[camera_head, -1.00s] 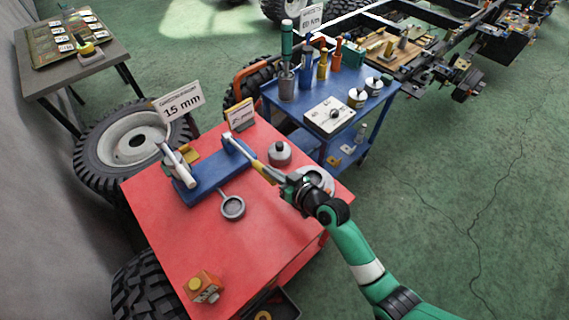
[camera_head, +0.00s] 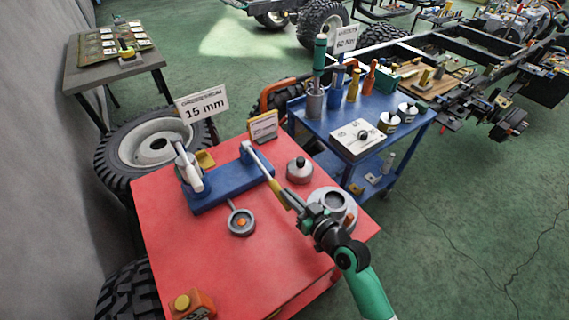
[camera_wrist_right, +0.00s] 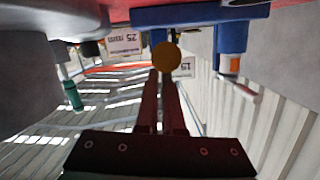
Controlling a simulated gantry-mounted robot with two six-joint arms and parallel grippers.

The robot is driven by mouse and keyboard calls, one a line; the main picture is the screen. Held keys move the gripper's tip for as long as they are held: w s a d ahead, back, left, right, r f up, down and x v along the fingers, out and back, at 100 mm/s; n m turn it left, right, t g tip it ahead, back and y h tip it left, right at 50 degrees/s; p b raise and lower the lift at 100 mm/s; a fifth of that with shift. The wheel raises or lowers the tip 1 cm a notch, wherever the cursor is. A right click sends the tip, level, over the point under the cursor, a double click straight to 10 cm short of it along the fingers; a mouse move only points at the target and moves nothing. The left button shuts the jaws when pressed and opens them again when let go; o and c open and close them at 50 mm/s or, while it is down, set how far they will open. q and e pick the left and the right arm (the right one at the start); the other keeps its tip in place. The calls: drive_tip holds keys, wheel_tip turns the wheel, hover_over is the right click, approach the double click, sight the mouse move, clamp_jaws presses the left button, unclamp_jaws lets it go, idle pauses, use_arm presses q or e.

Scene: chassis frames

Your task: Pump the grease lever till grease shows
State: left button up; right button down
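The grease lever (camera_head: 259,165), a steel rod with a yellow grip, runs from the blue pump base (camera_head: 232,181) on the red cabinet top. My right gripper (camera_head: 291,200) is at its free end, shut on the yellow grip. In the right wrist view the grip (camera_wrist_right: 168,57) shows end-on as a yellow disc at the fingertips (camera_wrist_right: 161,80). A pale cylinder (camera_head: 190,172) leans at the other end of the base. A round grey cup with a handle (camera_head: 240,231) lies in front of the base, with a small orange blob in it. My left gripper is not in view.
A grey round pot (camera_head: 299,171) and a larger pale round container (camera_head: 345,203) stand right of the lever. An orange block (camera_head: 192,304) sits at the front edge. A blue cart (camera_head: 361,142) with tools is behind. The cabinet top's front middle is clear.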

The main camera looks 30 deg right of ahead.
drive_tip(key=shift+s+a+f, duration=0.1)
drive_tip(key=shift+s+f, duration=0.1)
drive_tip(key=shift+f, duration=0.55)
drive_tip(key=r+p, duration=0.2)
drive_tip(key=r, duration=0.1)
drive_tip(key=r+p, duration=0.2)
drive_tip(key=shift+d+r, duration=0.25)
drive_tip(key=shift+d, duration=0.1)
drive_tip(key=f+p+v, duration=0.1)
drive_tip(key=v, duration=0.9)
drive_tip(key=shift+d, duration=0.15)
drive_tip(key=shift+r, duration=0.15)
